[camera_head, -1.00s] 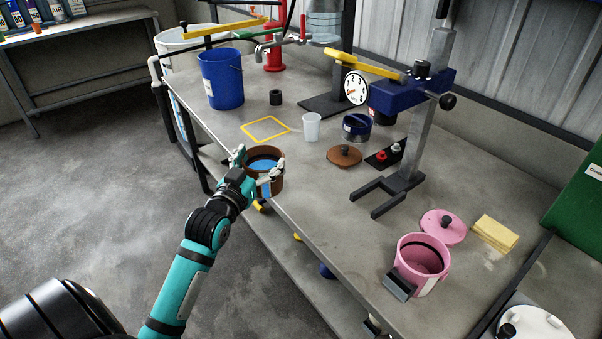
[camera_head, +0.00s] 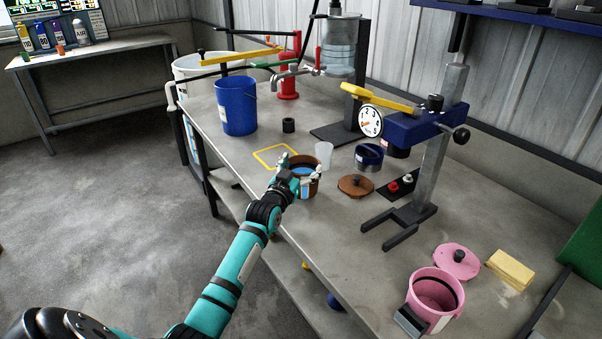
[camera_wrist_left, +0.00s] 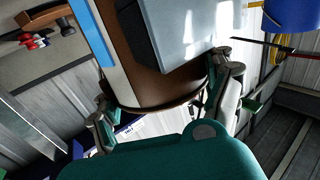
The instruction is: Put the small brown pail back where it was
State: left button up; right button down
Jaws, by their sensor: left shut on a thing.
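The small brown pail (camera_head: 311,188) is at the table's front edge side, just right of and in front of a yellow square outline (camera_head: 262,160) on the tabletop. It looks upright and has a blue label patch. My left gripper (camera_head: 300,169) is shut on the pail, one finger on each side. In the left wrist view the pail (camera_wrist_left: 165,88) fills the upper middle between the two fingers (camera_wrist_left: 166,108), with a pale grey block-like part across it. I cannot tell whether its bottom touches the table. My right gripper is not in view.
A translucent cup (camera_head: 324,154) stands close behind the pail. A brown lid (camera_head: 355,186) lies right of it, beside a dark blue pail (camera_head: 368,158). The disperser's fork (camera_head: 400,226) and a pink pail (camera_head: 437,292) are further right. A blue bucket (camera_head: 236,107) stands back left.

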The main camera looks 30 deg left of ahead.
pick_arm(q)
jog(key=shift+f, duration=0.85)
jog(key=shift+f, duration=0.15)
jog(key=o, duration=1.6)
jog(key=shift+f, duration=0.1)
jog(key=shift+r, duration=0.25)
jog(key=shift+s+d+f, duration=0.1)
jog(key=shift+s+f, duration=0.05)
jog(key=shift+s, duration=0.25)
jog(key=s, duration=0.3)
jog(key=s+d, duration=0.1)
jog(key=s, duration=0.3)
jog(key=s+d, duration=0.1)
jog(key=s, duration=0.3)
jog(key=shift+s, duration=0.1)
